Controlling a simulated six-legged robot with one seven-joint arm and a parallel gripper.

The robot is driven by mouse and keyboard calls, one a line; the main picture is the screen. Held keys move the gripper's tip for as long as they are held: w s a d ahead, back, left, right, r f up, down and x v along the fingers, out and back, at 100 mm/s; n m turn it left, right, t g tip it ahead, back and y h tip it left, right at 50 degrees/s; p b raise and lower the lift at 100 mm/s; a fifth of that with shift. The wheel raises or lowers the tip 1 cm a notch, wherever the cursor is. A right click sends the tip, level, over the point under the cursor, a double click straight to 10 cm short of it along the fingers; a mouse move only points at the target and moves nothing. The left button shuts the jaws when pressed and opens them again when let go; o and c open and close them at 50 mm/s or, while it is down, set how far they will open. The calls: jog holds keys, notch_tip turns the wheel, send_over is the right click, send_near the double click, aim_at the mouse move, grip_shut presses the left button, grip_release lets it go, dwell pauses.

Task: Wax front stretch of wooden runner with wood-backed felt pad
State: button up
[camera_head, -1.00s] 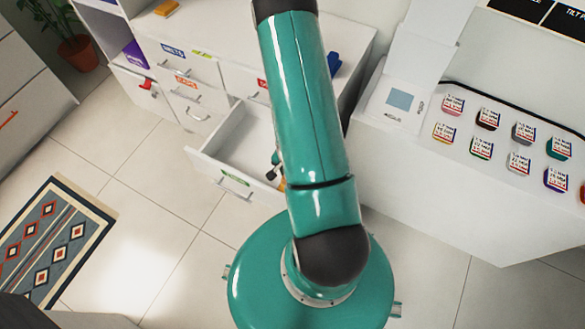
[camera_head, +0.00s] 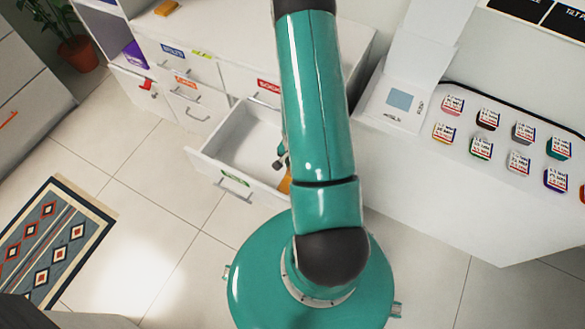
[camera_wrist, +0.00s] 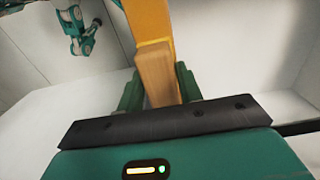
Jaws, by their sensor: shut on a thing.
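A light brown wood-backed pad (camera_wrist: 157,76) stands between the two green fingers of my gripper (camera_wrist: 158,92) in the wrist view, and the gripper is shut on it. Its felt face is hidden. A yellow-orange strip (camera_wrist: 150,20), likely the wooden runner, meets the far end of the pad in the picture; I cannot tell whether they touch. In the head view, a small orange piece (camera_head: 285,184) shows at the right side of the open drawer (camera_head: 222,175), beside my arm. Part of my gripper (camera_head: 281,157) shows inside the drawer; my arm hides the rest.
The drawer's white walls stand close around my gripper. Closed drawers (camera_head: 190,85) with coloured labels are at the left. A white counter (camera_head: 450,200) with several small labelled jars (camera_head: 481,150) is at the right. A patterned rug (camera_head: 50,240) lies on the open floor.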

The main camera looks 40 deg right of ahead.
jog(key=shift+w+d, duration=0.45)
jog(key=shift+d, duration=0.7)
jog(key=shift+w+d, duration=0.4)
jog(key=shift+d, duration=0.75)
jog(key=shift+w+d, duration=0.45)
jog(key=shift+d, duration=0.7)
jog(key=shift+s+a, duration=0.7)
jog(key=shift+a, duration=1.2)
jog(key=shift+s+a, duration=0.65)
jog(key=shift+a, duration=1.2)
jog(key=shift+s+a, duration=0.7)
jog(key=shift+a, duration=1.2)
jog(key=shift+w+d, duration=0.65)
jog(key=shift+d, duration=1.25)
jog(key=shift+w+d, duration=0.7)
jog(key=shift+d, duration=1.15)
jog(key=shift+w+d, duration=0.65)
jog(key=shift+d, duration=1.25)
jog(key=shift+s+a, duration=0.35)
jog(key=shift+a, duration=0.6)
jog(key=shift+s+a, duration=0.35)
jog(key=shift+a, duration=0.65)
jog(key=shift+s+a, duration=0.35)
jog(key=shift+a, duration=0.6)
